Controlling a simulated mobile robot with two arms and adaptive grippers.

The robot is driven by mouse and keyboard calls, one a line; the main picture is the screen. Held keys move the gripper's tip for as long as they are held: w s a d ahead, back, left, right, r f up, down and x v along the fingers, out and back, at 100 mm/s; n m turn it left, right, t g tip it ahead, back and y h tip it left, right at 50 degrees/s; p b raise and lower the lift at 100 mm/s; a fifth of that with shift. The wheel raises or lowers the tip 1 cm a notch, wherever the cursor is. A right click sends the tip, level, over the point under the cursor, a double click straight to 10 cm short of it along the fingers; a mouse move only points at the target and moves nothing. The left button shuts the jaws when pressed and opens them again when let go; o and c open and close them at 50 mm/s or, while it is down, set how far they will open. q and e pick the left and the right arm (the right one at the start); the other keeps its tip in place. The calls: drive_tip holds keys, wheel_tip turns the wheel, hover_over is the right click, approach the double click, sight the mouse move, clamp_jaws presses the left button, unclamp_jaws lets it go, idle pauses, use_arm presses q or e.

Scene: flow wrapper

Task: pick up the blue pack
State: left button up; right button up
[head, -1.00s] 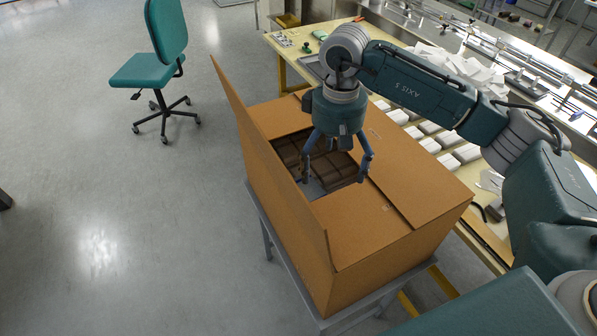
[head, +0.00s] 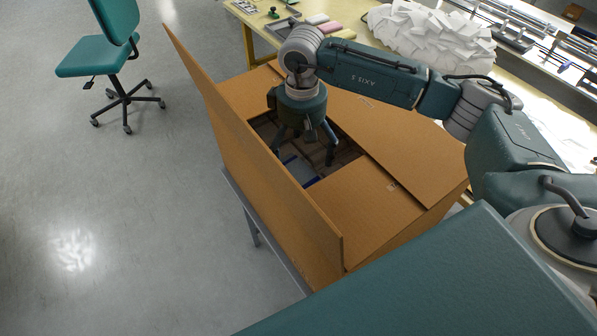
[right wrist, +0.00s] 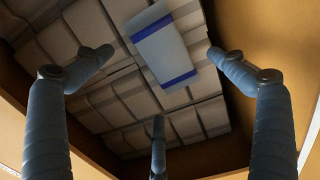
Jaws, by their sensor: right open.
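The blue pack (right wrist: 163,45), pale grey with blue bands across it, lies on top of other packs inside the cardboard box, in the upper middle of the right wrist view. In the head view part of it (head: 300,172) shows in the box opening, below my right gripper (head: 303,155). In the right wrist view my right gripper (right wrist: 160,75) has its three fingers spread and empty. Two fingers lie to either side of the pack and the third points at it from below in the picture. Contact with the pack is not visible. My left gripper is not in view.
The cardboard box (head: 365,205) has a tall raised flap (head: 250,150) on the left and flat flaps around the opening. Packs (right wrist: 115,100) in rows fill its inside. A work table (head: 262,38) stands behind, with a white heap (head: 430,38). A green chair (head: 97,60) stands left on open floor.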

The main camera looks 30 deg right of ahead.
sight(303, 169)
drive_tip(key=f, duration=0.1)
drive_tip(key=f+p, duration=0.1)
drive_tip(key=f, duration=0.1)
drive_tip(key=f+p, duration=0.1)
drive_tip(key=shift+s+d+f, duration=0.1)
drive_tip(key=shift+s+f, duration=0.15)
drive_tip(key=shift+s, duration=0.1)
drive_tip(key=shift+f, duration=0.35)
drive_tip(key=c, duration=0.9)
